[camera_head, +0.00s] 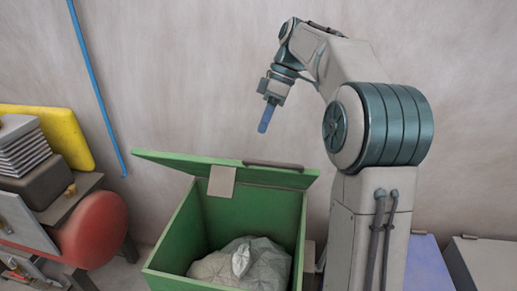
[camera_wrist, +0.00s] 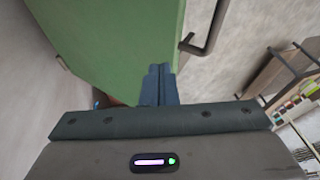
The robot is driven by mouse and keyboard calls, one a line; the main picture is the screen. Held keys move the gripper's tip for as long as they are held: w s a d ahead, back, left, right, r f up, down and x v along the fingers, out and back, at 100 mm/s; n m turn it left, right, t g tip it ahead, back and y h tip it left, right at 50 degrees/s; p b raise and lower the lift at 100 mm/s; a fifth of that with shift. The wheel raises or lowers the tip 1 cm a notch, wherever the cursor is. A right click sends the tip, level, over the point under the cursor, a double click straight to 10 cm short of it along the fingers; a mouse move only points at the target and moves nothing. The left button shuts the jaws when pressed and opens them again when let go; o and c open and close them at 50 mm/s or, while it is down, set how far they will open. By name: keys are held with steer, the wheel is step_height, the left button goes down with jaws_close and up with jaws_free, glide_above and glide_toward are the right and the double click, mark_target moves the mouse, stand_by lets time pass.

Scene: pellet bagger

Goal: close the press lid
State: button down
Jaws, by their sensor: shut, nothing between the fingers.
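The green press box (camera_head: 170,250) stands in the lower middle of the head view with its top open. Its green lid (camera_head: 165,158) is raised at the back and seen nearly edge-on, with a dark bar handle (camera_head: 273,165) along its edge. My gripper (camera_head: 264,125) is shut and empty, pointing down above the lid, apart from it in the head view. In the wrist view the lid (camera_wrist: 110,40) fills the upper left, with the handle (camera_wrist: 207,30) to the right of my shut fingertips (camera_wrist: 158,72). I cannot tell whether the fingertips touch the lid.
A pale bag (camera_head: 245,265) lies inside the box. At left are a red rounded drum (camera_head: 95,230), a yellow panel (camera_head: 62,135) and dark trays. Purple and beige bins (camera_head: 485,265) stand at right. A shelf (camera_wrist: 285,75) shows in the wrist view.

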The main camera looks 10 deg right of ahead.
steer(key=x, duration=0.2)
steer(key=s+x, duration=0.1)
steer(key=x, duration=0.1)
steer(key=shift+s+f, duration=0.1)
steer(key=shift+f, duration=0.15)
steer(key=shift+s+a+f, duration=0.35)
steer(key=shift+s+f, duration=0.3)
steer(key=shift+f, duration=0.05)
